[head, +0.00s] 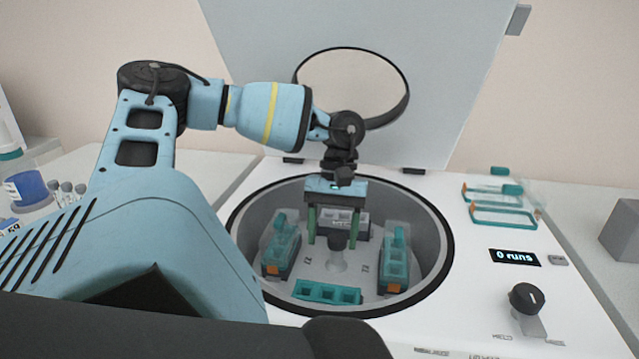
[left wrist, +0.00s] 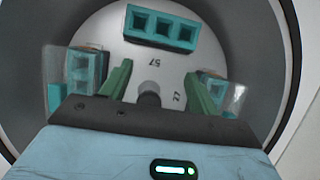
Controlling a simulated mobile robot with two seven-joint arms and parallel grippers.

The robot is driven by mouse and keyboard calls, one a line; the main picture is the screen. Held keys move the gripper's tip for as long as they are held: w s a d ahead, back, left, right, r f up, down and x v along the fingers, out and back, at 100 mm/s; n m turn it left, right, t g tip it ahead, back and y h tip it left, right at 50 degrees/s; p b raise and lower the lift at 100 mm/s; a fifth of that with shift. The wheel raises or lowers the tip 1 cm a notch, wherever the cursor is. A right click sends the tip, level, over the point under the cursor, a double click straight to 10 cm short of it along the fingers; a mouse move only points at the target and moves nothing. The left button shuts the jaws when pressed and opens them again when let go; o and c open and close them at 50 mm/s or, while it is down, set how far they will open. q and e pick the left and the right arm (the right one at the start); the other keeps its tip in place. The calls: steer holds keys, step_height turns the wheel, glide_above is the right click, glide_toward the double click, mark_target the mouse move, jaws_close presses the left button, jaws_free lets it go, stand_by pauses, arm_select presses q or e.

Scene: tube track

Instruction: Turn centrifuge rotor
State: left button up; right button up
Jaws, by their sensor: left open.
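The centrifuge rotor (head: 315,270) lies inside the round dark-rimmed bowl (head: 436,225) of the white centrifuge. It carries teal buckets at the left (head: 281,246), right (head: 394,262) and front (head: 328,292), and a grey block (head: 362,226) at the back. A hub (head: 337,261) stands at its middle. My left gripper (head: 333,240) points down into the bowl above the hub, with its green fingers apart and nothing between them. In the left wrist view, the fingers flank the round hub (left wrist: 149,94); whether they touch it cannot be told. My right gripper is not in view.
The centrifuge lid (head: 440,70) stands open behind the bowl. A display (head: 514,257) reading "0 runs" and a black knob (head: 526,298) are on the right. Teal-framed covers (head: 503,213) lie at the back right. A blue-labelled bottle (head: 28,187) and tubes stand at far left.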

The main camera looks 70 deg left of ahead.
arm_select(q)
steer(key=s+d, duration=0.5)
steer(key=d, duration=0.3)
steer(key=shift+s+d+r, duration=0.3)
steer(key=shift+d+r, duration=0.05)
steer(key=shift+r, duration=0.1)
